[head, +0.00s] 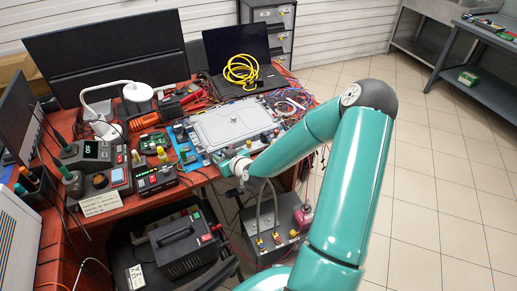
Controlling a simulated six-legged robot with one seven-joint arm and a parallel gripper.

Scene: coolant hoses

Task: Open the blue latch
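A light grey rectangular cover or case (232,125) lies near the front edge of the red-brown workbench. Blue parts (187,154) show at its left side; they are too small for me to tell whether one is the blue latch or whether it is open. My teal arm comes from the lower right, and my gripper (232,166) is at the bench's front edge, just in front of the grey case. The gripper's fingers are too small to tell open from shut, and I cannot tell whether it touches anything.
Soldering stations (88,155) and a red-black instrument (155,180) crowd the bench's left. A laptop (240,52) with a yellow cable coil (241,71) stands behind the case. Loose wires (290,103) lie at right. A black power unit (185,244) sits below.

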